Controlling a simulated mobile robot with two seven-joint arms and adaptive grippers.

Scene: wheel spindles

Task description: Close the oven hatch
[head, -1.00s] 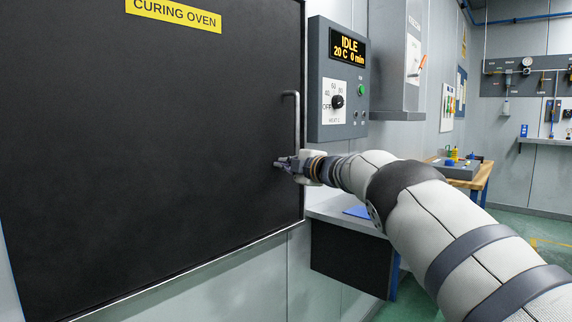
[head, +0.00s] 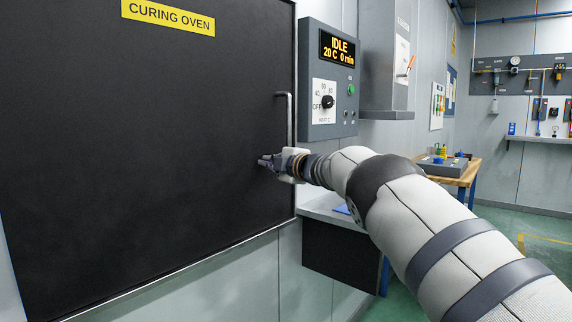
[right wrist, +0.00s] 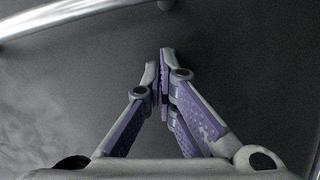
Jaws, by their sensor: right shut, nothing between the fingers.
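Contact is not clear. My left gripper is not in view.
A control panel (head: 329,85) reading IDLE, 20 C, 0 min is on the wall right of the hatch. A grey shelf (head: 325,207) lies below it. A wooden workbench (head: 462,178) with small items stands further back. Green floor (head: 500,225) is open at the right.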

